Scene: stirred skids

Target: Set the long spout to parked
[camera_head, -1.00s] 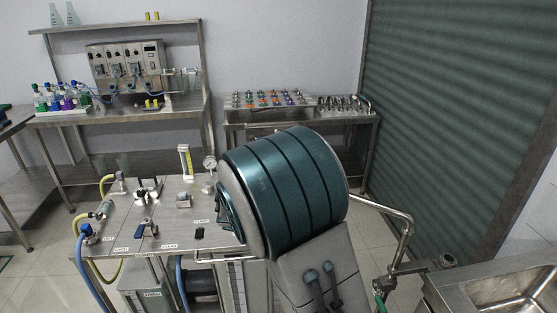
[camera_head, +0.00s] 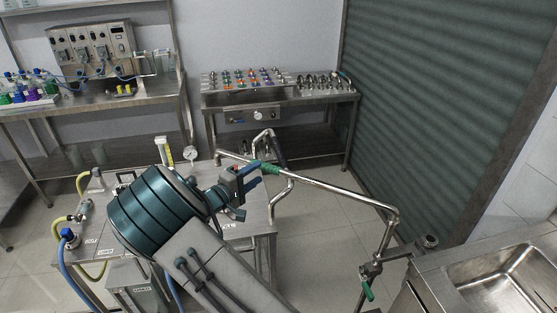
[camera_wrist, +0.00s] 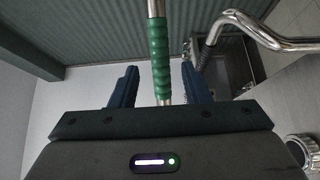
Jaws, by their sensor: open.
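The long spout (camera_head: 335,188) is a bent steel pipe. It rises from the valve fittings by the sink at right and reaches left over the skid's right side. It carries a green grip sleeve (camera_head: 269,169). My gripper (camera_head: 251,175) is open at this sleeve. In the wrist view the green sleeve (camera_wrist: 159,55) runs lengthwise between the two blue fingers of my gripper (camera_wrist: 160,88), with a gap on each side. How deep the sleeve sits between them is hard to tell. A second green handle (camera_head: 367,290) hangs at the spout's base. My arm hides part of the skid.
A steel sink (camera_head: 505,275) stands at the right. Another bent steel pipe (camera_head: 289,185) stands close behind my gripper. A bench (camera_head: 325,95) with fittings is at the back. Floor right of the skid is open.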

